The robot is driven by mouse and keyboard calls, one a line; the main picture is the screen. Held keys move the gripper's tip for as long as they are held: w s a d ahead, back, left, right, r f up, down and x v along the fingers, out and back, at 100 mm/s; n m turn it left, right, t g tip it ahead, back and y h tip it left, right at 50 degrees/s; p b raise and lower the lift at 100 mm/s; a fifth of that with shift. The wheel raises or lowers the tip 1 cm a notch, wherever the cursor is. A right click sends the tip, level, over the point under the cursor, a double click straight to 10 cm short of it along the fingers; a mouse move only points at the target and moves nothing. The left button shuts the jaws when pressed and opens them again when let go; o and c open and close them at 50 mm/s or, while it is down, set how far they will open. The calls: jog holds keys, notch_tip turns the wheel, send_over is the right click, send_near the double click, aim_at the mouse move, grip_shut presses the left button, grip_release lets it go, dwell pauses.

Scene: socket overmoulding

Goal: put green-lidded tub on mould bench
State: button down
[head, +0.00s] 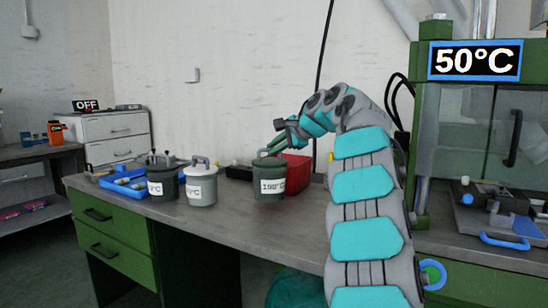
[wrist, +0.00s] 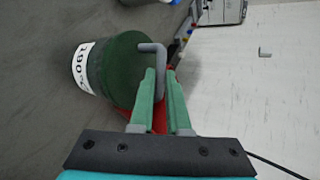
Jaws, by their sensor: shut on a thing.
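The green-lidded tub (head: 269,180) stands upright in the head view, with a dark body, a grey handle and a white label reading 190°C. In the wrist view the green lid (wrist: 122,62) fills the left centre. My gripper (head: 277,143) is at the tub's top. Its green fingers (wrist: 165,88) are shut on the grey handle. I cannot tell whether the tub's base touches the bench. At the right, a green-framed press (head: 422,150) with a 50°C sign has a worktop (head: 460,246) below it.
A white-lidded tub (head: 202,185) and a black tub (head: 162,182) stand left of the held tub. A blue tray (head: 122,186) lies farther left. A red bin (head: 298,172) is just behind the held tub. Bare grey bench (head: 240,222) lies in front.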

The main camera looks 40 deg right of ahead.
aim_at(271, 161)
jog(key=shift+w+f+b, duration=0.1)
jog(key=shift+f+b, duration=0.25)
jog(key=shift+f, duration=1.3)
jog(key=c, duration=0.9)
grip_release()
jog(key=b+v, duration=0.2)
jog(key=v, duration=1)
